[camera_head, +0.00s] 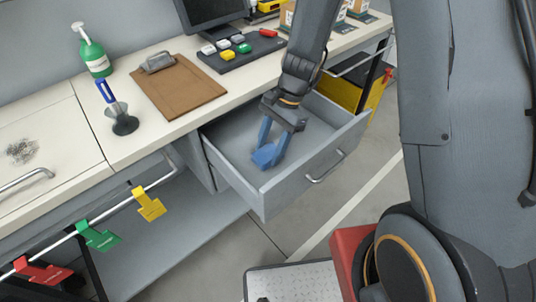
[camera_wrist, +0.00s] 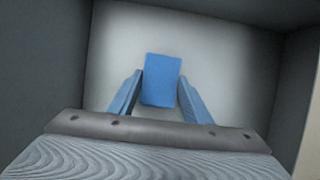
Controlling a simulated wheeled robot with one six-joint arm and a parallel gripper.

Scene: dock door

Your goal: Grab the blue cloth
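The blue cloth (camera_wrist: 162,78) is a small flat rectangle on the floor of the open drawer (camera_head: 236,189). In the head view the cloth (camera_head: 267,156) shows low between the fingers. My gripper (camera_wrist: 160,97) points down into the drawer with its two blue fingers apart, one on each side of the cloth. In the wrist view the cloth extends past the fingertips, and a small gap shows beside it. I cannot tell how high the fingertips are above the drawer floor. My gripper (camera_head: 275,150) is also in the head view.
The drawer's walls stand close around my gripper. On the counter are a clipboard (camera_head: 178,88), a green bottle (camera_head: 93,52), a dark-based stand (camera_head: 123,119) and a button panel (camera_head: 240,50). Coloured tags, including a yellow one (camera_head: 148,204), hang on a rail at left.

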